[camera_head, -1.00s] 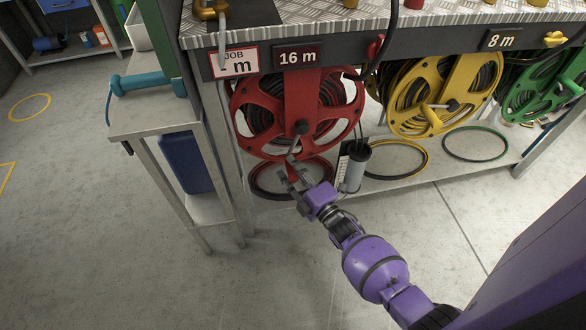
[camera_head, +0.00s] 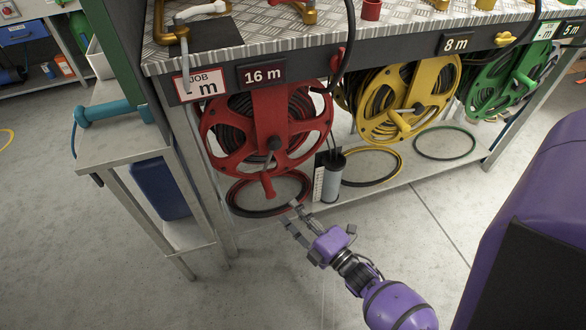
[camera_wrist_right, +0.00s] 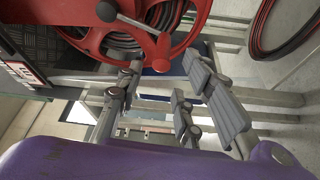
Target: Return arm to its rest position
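My right gripper (camera_head: 291,218) is purple with grey fingers. It is in front of and below the red hose reel (camera_head: 231,133), near the lower shelf's front edge. Its fingers are spread apart with nothing between them, as the right wrist view (camera_wrist_right: 168,95) also shows. The red reel (camera_wrist_right: 97,35) fills the upper part of that view, with its crank handle near the fingers but apart from them. In the head view the crank's red grip (camera_head: 268,186) hangs down below the hub. My left gripper is not in view.
A yellow reel (camera_head: 448,75) and a green reel (camera_head: 492,75) hang to the right. A grey-white cylinder (camera_head: 333,184) stands on the lower shelf (camera_head: 384,187) beside hose rings. A small side table (camera_head: 110,147) stands at left. The floor in front is clear.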

